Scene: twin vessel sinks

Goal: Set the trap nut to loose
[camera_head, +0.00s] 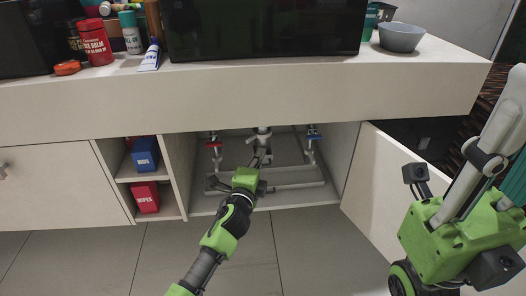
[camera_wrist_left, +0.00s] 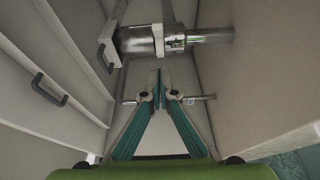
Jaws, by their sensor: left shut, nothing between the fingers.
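My left gripper (camera_head: 261,158) reaches into the open cabinet under the counter, its fingers shut and empty. It also shows in the left wrist view (camera_wrist_left: 159,74), fingertips together just below the drain pipe. The drain trap there has a wide metallic body (camera_wrist_left: 137,41) with a pale collar (camera_wrist_left: 159,39), which looks like the trap nut, and a narrower pipe to its right. A visible gap separates fingertips and collar in the picture. In the head view the drain (camera_head: 262,132) shows above the gripper, partly hidden by it. My right arm's green wrist is at the right; its fingertips cannot be made out.
Red (camera_head: 214,144) and blue (camera_head: 313,136) valve handles flank the drain. The counter (camera_head: 240,100) overhangs the cabinet. An open cabinet door (camera_head: 385,185) stands at the right. Shelves at the left hold a blue box (camera_head: 145,153) and a red box (camera_head: 146,196).

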